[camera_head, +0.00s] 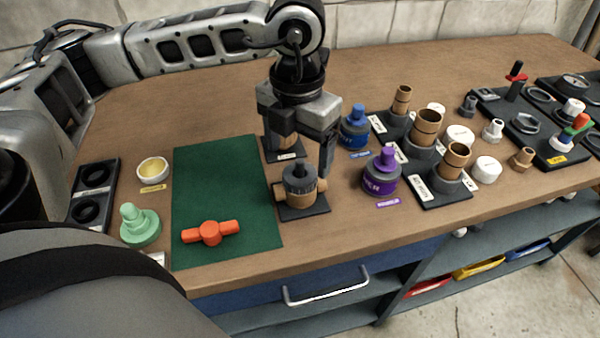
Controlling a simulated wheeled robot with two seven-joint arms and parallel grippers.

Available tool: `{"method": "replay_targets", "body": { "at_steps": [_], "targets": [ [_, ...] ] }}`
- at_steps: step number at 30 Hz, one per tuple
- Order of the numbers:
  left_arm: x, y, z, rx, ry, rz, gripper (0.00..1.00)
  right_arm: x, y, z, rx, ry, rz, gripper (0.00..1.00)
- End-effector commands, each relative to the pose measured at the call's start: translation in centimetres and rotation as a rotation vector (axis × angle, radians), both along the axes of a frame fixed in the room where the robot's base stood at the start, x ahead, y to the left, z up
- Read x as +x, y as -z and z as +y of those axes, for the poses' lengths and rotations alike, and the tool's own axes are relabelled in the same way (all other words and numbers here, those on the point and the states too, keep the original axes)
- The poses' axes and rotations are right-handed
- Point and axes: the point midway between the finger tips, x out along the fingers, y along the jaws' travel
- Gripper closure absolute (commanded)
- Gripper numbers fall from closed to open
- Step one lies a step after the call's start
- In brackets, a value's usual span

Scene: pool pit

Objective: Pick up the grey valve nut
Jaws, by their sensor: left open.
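A brass valve (281,190) sits on a small black stand (303,210) at the right edge of the green mat. A dark grey valve nut (299,179) sits on top of it, upright. My left gripper (302,150) points down from above, open and empty. Its fingers are over and just behind the nut; one finger reaches down close to the nut's right side. I cannot tell whether it touches. An orange-red handle (210,233) lies flat on the mat. My right gripper is out of view.
The green mat (220,175) is mostly bare. A green fitting (138,225) and a yellow-lined cup (153,170) stand to its left. Blue (355,128) and purple (381,174) containers stand close right of the gripper. Brass tubes in grey holders (438,192) stand farther right.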

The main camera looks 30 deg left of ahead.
Motion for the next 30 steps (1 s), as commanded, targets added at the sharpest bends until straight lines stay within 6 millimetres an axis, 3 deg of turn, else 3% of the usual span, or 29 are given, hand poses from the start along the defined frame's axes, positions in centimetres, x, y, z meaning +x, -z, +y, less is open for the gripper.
{"method": "replay_targets", "body": {
  "at_steps": [8, 17, 22, 30],
  "targets": [
    [-0.2, 3.8, -0.3, -0.001, -0.001, 0.004, 0.2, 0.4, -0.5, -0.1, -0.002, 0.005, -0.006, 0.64],
    [-0.1, 4.4, -0.3, -0.001, -0.001, 0.0, 0.2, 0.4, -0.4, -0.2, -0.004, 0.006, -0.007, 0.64],
    [-0.1, 4.3, -0.3, -0.001, -0.001, 0.001, 0.67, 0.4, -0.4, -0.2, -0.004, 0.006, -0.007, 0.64],
    [-0.1, 4.3, -0.3, -0.001, -0.001, 0.0, 0.68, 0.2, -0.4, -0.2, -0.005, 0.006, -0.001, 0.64]
  ]
}}
